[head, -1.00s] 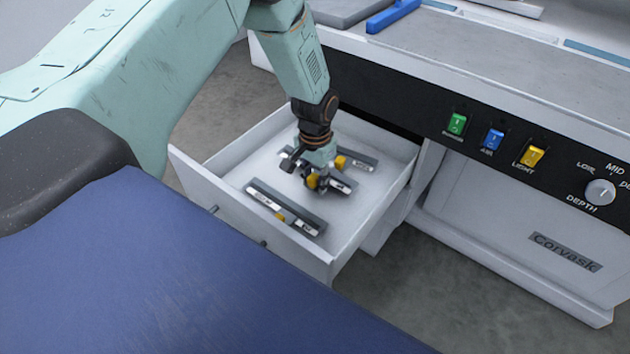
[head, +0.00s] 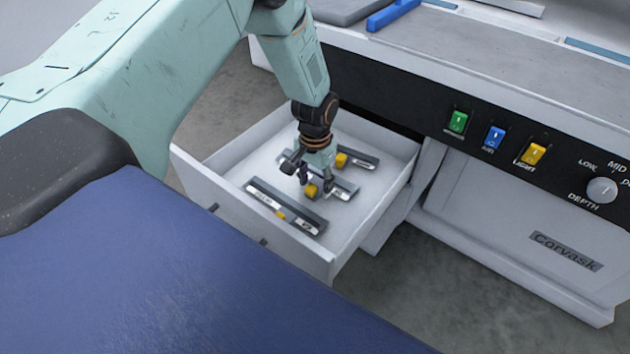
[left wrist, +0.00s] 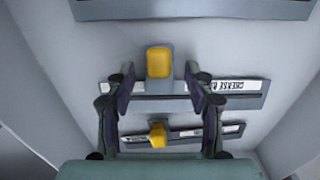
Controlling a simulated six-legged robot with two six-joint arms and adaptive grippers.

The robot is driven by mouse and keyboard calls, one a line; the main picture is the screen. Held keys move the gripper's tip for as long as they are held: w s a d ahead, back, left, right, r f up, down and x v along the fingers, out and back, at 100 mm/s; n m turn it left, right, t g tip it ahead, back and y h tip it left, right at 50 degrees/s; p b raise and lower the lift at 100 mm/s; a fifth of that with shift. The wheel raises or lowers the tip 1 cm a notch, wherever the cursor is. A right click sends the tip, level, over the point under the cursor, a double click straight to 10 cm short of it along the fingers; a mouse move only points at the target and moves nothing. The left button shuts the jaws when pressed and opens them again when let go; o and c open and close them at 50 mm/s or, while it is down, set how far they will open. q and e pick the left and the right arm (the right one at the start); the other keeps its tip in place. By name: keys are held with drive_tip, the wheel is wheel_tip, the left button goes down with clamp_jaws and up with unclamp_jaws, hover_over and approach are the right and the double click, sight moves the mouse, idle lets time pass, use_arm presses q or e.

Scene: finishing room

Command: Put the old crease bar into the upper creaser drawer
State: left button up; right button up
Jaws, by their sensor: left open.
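The upper creaser drawer (head: 223,221) stands pulled out, with grey crease bars inside. The middle bar (head: 345,189) lies under my left gripper (head: 317,183) and carries a yellow block (head: 311,190). In the left wrist view this bar (left wrist: 252,94) has a white label, partly readable as "CREASE". My left gripper is open, its fingers (left wrist: 158,83) spread on either side of the yellow block, apart from it. Whether the bar rests flat on the drawer floor is hard to tell. My right gripper is not in view.
A front bar (head: 264,197) and a back bar (head: 364,160) lie beside the middle one in the drawer. The cabinet panel (head: 400,110) with coloured switches and a depth knob is to the right. A blue surface (head: 180,270) fills the lower left.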

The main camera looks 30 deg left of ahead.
use_arm(q)
wheel_tip(320, 180, up, 13)
drive_tip(key=p, duration=0.4)
drive_tip(key=shift+r+p, duration=0.15)
drive_tip(key=shift+p, duration=0.2)
idle(0.3)
